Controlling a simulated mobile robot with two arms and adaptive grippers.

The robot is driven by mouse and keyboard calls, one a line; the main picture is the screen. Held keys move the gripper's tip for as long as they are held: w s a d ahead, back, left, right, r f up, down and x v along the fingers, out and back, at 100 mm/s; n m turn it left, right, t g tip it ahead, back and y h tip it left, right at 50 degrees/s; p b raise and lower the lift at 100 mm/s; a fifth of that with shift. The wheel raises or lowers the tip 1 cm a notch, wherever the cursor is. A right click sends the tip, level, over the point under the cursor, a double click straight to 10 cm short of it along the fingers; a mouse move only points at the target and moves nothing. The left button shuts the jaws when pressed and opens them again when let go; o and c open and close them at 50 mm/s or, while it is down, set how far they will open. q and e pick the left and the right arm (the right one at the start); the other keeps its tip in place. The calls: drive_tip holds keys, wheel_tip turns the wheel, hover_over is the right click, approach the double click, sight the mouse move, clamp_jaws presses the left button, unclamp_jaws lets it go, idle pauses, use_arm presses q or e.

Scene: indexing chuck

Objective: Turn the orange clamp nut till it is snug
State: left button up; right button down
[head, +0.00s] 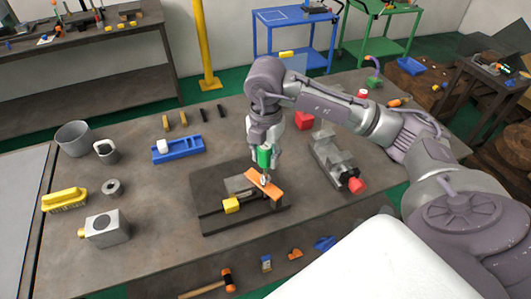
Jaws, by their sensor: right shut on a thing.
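The orange clamp nut (276,192) is a flat, bar-like piece. It lies slantwise over a dark fixture plate (215,183) near the middle of the bench, above a grey block (236,184). My right gripper (265,180) points down from above, shut on the middle of the orange clamp nut. A green part (263,157) shows just above its fingertips; I cannot tell whether it belongs to the gripper. The fingertips are small here and partly hide the nut's middle. A yellow block (231,205) sits at the fixture's front left. My left gripper is not in view.
A grey vise (332,155) with a red end (357,185) stands close right of the fixture, under my right forearm. A blue tray (178,150) lies behind left. A grey box (106,228) and yellow brush (64,200) are at left. A hammer (207,288) lies in front.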

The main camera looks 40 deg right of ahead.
drive_tip(key=shift+r+m+p, duration=0.1)
drive_tip(key=shift+m+p, duration=0.2)
drive_tip(key=shift+m, duration=1.5)
drive_tip(key=shift+m+p, duration=0.4)
drive_tip(key=shift+m, duration=1.3)
